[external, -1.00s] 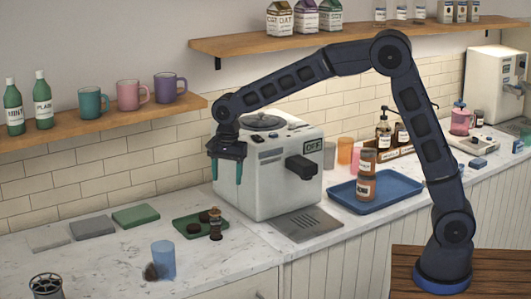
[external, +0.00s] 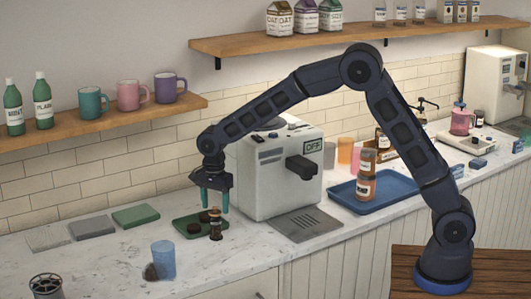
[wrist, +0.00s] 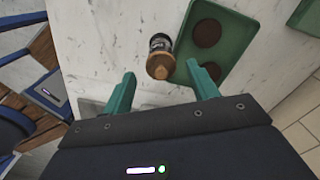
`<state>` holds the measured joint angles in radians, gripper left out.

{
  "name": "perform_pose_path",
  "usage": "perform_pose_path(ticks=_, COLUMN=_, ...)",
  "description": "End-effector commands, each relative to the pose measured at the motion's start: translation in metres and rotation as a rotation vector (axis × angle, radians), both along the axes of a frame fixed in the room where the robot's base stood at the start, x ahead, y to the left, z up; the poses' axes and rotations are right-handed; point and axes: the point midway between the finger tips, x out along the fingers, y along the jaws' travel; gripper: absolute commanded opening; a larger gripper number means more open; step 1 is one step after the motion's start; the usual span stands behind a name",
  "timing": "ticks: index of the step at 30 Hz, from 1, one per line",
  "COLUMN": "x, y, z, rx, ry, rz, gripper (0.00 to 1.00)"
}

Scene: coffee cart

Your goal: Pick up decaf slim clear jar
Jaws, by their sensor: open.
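A small slim jar-like item (external: 215,225) with a brown top and dark body stands at the right edge of the green tray. In the wrist view the item (wrist: 160,60) shows a wooden round end and a dark body with a pale band. Its label cannot be read. My gripper (external: 214,205) is open and empty just above it, fingers pointing down. In the wrist view the item lies between and beyond the fingertips of my gripper (wrist: 162,74). Other labelled jars (external: 366,188) are stacked on the blue tray; I cannot tell which is decaf.
The green tray (external: 187,232) holds dark round discs. A blue cup (external: 163,260) stands beside a dark spill in front. The white coffee machine (external: 262,175) is close on the right. Several small clear jars (external: 401,14) stand on the upper shelf.

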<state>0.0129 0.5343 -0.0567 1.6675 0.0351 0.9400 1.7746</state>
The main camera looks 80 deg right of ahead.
Motion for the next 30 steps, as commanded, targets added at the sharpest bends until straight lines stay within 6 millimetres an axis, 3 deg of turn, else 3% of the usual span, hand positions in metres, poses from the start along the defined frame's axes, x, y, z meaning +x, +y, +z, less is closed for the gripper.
perform_pose_path(ticks=10, x=0.001, y=0.0, z=-0.043, rx=0.001, ry=0.003, rz=-0.001, gripper=0.59)
perform_pose_path(ticks=19, x=0.002, y=0.001, z=-0.048, rx=0.0, ry=0.001, rz=0.0, gripper=0.57)
perform_pose_path(ticks=27, x=0.002, y=0.0, z=-0.048, rx=0.0, ry=0.001, rz=0.0, gripper=0.04)
perform_pose_path(ticks=30, x=0.002, y=0.0, z=-0.048, rx=0.0, ry=0.001, rz=0.0, gripper=0.0)
